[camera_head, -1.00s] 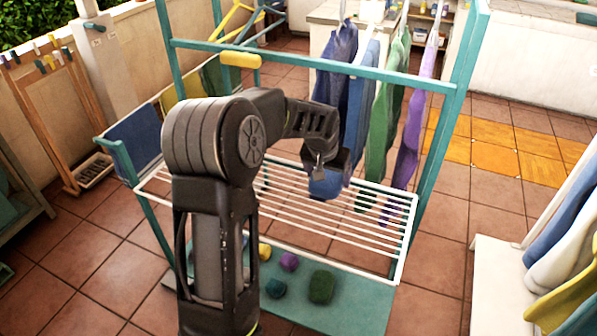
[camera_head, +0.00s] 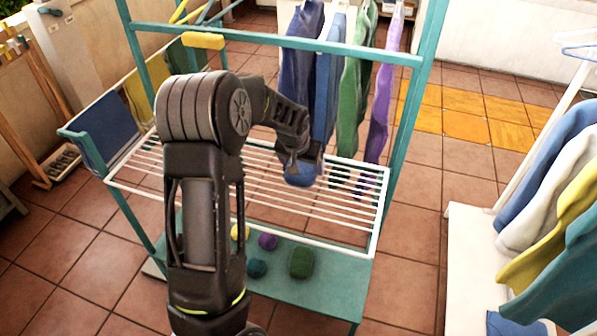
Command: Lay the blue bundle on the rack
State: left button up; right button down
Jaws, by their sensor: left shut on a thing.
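The blue bundle (camera_head: 299,178) is in my left gripper (camera_head: 300,168), which is shut on it. The gripper covers the bundle's upper part. The white wire rack (camera_head: 330,218) spans the teal frame below, its bars running side to side. The bundle appears over the rack's back middle part; I cannot tell whether it touches the bars. My left arm hides part of the rack's left side. My right gripper is not in view.
Several small bundles, including a green one (camera_head: 301,262) and a purple one (camera_head: 267,241), lie on the teal lower shelf (camera_head: 325,290). Blue, green and purple garments hang behind the rack. A teal crossbar (camera_head: 330,47) runs above it. More garments hang at right.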

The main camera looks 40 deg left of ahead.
pick_arm(q)
notch_tip(320, 180, down, 4)
jog(key=shift+r+p, duration=0.25)
jog(key=shift+p, duration=0.15)
jog(key=shift+f, duration=0.15)
jog(key=o, duration=1)
jog(key=shift+f, duration=0.2)
jog(key=o, duration=0.3)
jog(key=shift+r, duration=0.1)
jog(key=shift+o, duration=0.2)
jog(key=shift+r, duration=0.1)
